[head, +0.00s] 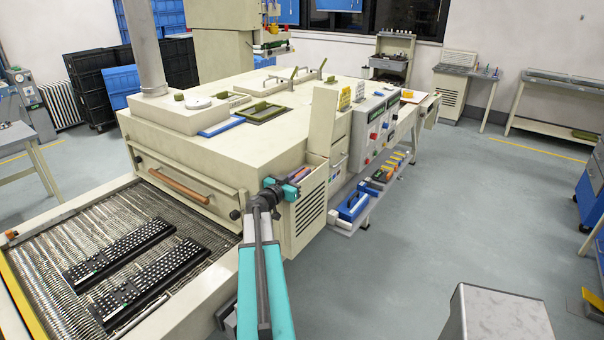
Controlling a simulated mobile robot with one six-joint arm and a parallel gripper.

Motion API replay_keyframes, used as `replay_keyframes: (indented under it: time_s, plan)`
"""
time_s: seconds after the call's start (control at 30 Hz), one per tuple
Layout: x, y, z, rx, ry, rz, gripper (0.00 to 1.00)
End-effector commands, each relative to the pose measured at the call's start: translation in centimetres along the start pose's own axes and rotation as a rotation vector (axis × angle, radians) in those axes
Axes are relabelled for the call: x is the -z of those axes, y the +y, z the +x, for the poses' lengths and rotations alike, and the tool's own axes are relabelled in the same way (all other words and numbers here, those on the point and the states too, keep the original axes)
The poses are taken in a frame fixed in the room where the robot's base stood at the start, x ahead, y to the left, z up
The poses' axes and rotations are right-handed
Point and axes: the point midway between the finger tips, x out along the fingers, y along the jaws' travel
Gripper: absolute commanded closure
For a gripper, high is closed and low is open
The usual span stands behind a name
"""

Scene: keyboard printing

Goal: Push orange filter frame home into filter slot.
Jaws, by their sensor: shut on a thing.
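My gripper (292,188) is at the end of my teal arm, at the upper edge of the cream side box on the near right corner of the big machine. It is small in view and partly hidden by my own wrist. A thin orange-red edge, which looks like the orange filter frame (300,172), shows right at the jaws, in the open top of the box. The jaws are shut on it. The filter slot (315,163) seems to be this opening. How deep the frame sits in it cannot be told.
The side box has a louvred grille (309,211). A mesh conveyor (60,210) with two black keyboards (120,250) lies to the left. A low shelf (350,222) with blue and coloured items runs along the machine's right side. The grey floor to the right is open.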

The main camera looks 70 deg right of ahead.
Motion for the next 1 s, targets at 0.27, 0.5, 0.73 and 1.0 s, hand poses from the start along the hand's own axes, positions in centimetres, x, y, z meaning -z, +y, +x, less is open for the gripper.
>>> replay_keyframes:
  time_s: [0.27,0.5,0.73,1.0]
  plan:
    - [-0.7,0.0,0.0,0.000,0.000,0.000,1.00]
    - [-0.7,0.0,0.0,0.000,0.000,0.000,0.66]
    - [-0.7,0.0,0.0,0.000,-0.001,0.000,0.66]
    - [1.0,0.0,0.0,0.000,-0.001,-0.001,0.66]
